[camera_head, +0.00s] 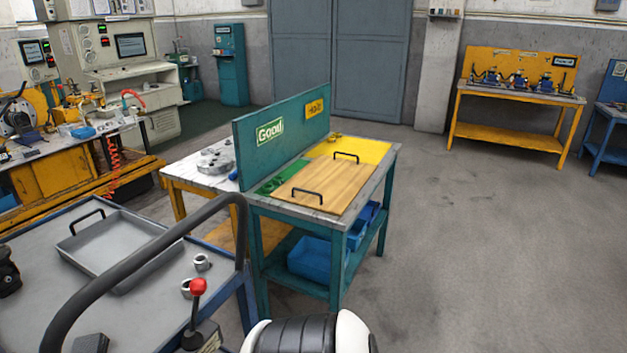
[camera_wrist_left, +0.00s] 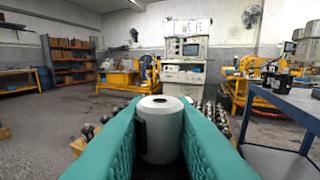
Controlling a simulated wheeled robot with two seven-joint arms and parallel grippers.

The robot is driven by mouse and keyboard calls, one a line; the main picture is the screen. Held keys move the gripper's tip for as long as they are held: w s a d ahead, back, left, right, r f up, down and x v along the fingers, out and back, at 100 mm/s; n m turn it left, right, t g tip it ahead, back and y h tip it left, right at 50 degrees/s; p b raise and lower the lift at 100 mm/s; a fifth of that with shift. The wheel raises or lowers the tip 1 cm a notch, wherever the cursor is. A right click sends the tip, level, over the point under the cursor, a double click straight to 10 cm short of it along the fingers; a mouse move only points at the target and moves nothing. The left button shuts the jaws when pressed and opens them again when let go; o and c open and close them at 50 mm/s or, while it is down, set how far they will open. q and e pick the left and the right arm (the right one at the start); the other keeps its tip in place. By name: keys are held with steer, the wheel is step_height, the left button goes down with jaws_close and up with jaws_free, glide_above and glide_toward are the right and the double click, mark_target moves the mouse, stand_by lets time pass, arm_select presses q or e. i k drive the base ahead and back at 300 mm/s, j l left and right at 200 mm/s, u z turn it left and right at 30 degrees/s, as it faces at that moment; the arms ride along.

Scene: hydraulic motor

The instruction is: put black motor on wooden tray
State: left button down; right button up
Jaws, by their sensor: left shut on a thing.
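The wooden tray (camera_head: 335,188), with two black handles, lies on the teal-framed table in the head view. It looks empty. My left gripper (camera_wrist_left: 160,130) shows only in the left wrist view, its teal fingers shut on a light grey cylinder (camera_wrist_left: 161,140) with a round hole in its top. The cylinder stands upright between the fingers. A black object (camera_head: 8,272) is cut off at the head view's left edge; I cannot tell whether it is the black motor. My right gripper is not in view.
The teal table has a green upright board (camera_head: 285,130) with "Good" and "Hold" signs. Blue bins (camera_head: 310,258) sit on its lower shelf. A cart with a black handrail (camera_head: 150,262) carries a grey metal tray (camera_head: 85,247) and small metal rings. The floor at right is clear.

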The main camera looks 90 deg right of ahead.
mark_target(323, 184)
steer(key=k+z, duration=0.2)
steer(key=z, duration=2.55)
steer(key=i+z, duration=0.15)
steer(key=z, duration=0.65)
steer(key=i, duration=0.05)
